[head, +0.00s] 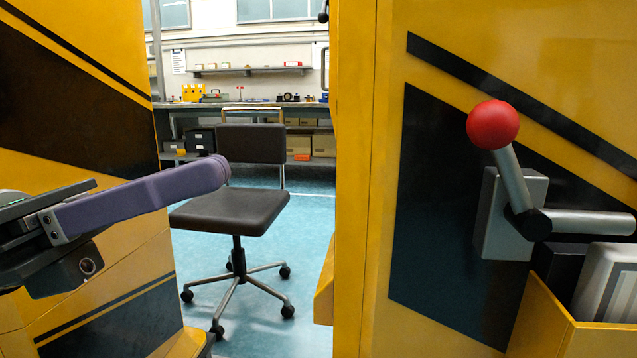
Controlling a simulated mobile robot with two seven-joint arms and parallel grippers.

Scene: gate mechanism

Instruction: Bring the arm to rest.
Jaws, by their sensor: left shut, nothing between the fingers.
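My left gripper (213,173) comes in from the left edge, its long purple fingers pointing right. It is shut and empty, in front of the gap between the two yellow panels, and appears to touch nothing. A lever with a red ball knob (493,124) is mounted by a grey plate (511,214) on the right yellow panel (572,60). The knob end of the lever points up and slightly left. A grey bar runs from its black pivot to the right. The left gripper is well apart from the lever. My right gripper is not in view.
A striped yellow panel (118,35) stands at the left. A dark office chair (232,210) stands on the blue floor beyond the gap. A workbench (240,105) with several objects is behind it. A yellow bin (560,325) holding grey items sits below the lever.

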